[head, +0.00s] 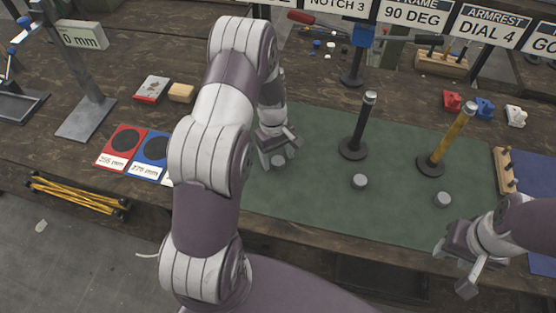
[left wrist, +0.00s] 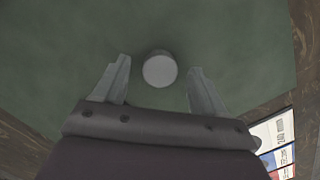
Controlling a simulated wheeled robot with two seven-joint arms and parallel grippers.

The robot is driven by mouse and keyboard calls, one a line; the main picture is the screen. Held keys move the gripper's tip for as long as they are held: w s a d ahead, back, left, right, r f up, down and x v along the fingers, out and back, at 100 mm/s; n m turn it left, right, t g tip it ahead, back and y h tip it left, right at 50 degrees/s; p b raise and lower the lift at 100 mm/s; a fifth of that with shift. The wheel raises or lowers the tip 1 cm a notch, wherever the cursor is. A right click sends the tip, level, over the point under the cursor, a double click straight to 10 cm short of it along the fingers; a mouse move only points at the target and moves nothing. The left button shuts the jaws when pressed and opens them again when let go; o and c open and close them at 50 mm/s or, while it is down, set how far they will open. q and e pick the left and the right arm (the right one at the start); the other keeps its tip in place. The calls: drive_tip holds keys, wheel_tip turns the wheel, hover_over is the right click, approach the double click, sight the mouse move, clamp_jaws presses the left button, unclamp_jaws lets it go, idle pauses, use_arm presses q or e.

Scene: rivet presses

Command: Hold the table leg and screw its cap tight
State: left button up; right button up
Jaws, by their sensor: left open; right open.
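A black table leg (head: 357,128) stands upright on a round base on the green mat (head: 320,205). A yellow table leg (head: 449,137) stands tilted to its right. A grey round cap (head: 360,181) lies in front of the black leg, and another cap (head: 443,199) lies in front of the yellow one. A third cap (head: 278,161) is at my left gripper (head: 281,151); in the left wrist view this cap (left wrist: 160,69) shows between and just beyond the open, apart fingers (left wrist: 158,85). My right gripper (head: 453,268) is open and empty at the mat's lower right.
Red and blue cards (head: 124,142) lie left of the mat. A grey post (head: 80,70) with a sign stands at the far left. A wooden rack (head: 507,170) and red, blue and white blocks (head: 484,107) are on the right. Signs and a red-handled tool (head: 302,18) are behind.

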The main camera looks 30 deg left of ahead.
sight(279, 163)
use_arm(q)
drive_tip(key=shift+f, duration=0.25)
drive_tip(key=c, duration=1.1)
drive_tip(key=shift+r, duration=0.5)
drive_tip(key=r, duration=0.2)
drive_tip(key=d+r, duration=0.1)
drive_tip(key=shift+s+r+b, duration=0.35)
drive_tip(key=shift+r, duration=0.05)
drive_tip(key=s+d+r, duration=0.4)
drive_tip(key=d, duration=0.1)
drive_tip(key=s+d+r, duration=0.2)
drive_tip(key=d, duration=0.1)
drive_tip(key=shift+s+d+r+b, duration=0.15)
drive_tip(key=shift+s+b, duration=0.15)
